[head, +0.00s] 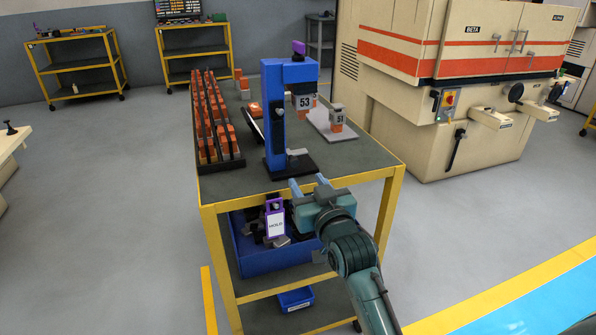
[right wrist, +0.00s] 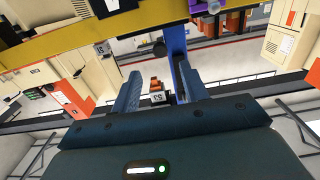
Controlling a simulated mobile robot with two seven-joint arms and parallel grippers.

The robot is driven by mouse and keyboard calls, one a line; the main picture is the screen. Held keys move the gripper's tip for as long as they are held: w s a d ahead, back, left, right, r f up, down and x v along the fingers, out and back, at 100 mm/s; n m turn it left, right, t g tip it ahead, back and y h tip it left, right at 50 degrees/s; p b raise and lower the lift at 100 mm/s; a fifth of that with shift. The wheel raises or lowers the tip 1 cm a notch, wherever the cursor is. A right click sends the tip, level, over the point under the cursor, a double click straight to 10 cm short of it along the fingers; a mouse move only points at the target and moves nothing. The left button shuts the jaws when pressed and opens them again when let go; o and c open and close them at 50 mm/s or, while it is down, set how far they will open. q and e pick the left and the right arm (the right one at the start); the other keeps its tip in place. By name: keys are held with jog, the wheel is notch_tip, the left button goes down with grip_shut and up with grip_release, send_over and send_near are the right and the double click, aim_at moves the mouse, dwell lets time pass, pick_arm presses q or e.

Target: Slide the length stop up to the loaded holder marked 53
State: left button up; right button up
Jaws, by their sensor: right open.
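A blue stand (head: 275,125) with a purple knob on top rises from a black base at the near end of the table. The grey holder marked 53 (head: 304,101) sits under its upper arm, with an orange electrode below the label. A small grey piece (head: 297,153), seemingly the length stop, is low on the stand, with a gap below the holder. My right gripper (head: 309,184) is open and empty, in front of and below the stand's base. In the right wrist view, the holder marked 53 (right wrist: 157,97) shows upside down beyond the open fingers. My left gripper is out of view.
The table (head: 245,183) carries a rack of orange electrodes (head: 236,158) at left. A holder marked 51 (head: 337,119) stands on a pale plate behind the stand at right. A purple HOLD tag (head: 275,218) and a blue bin (head: 265,262) are below. Cream machines stand at right.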

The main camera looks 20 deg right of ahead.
aim_at(295, 164)
jog(key=w, duration=0.7)
jog(key=shift+a, duration=0.1)
jog(key=shift+s, duration=0.1)
jog(key=shift+c, duration=0.5)
grip_shut()
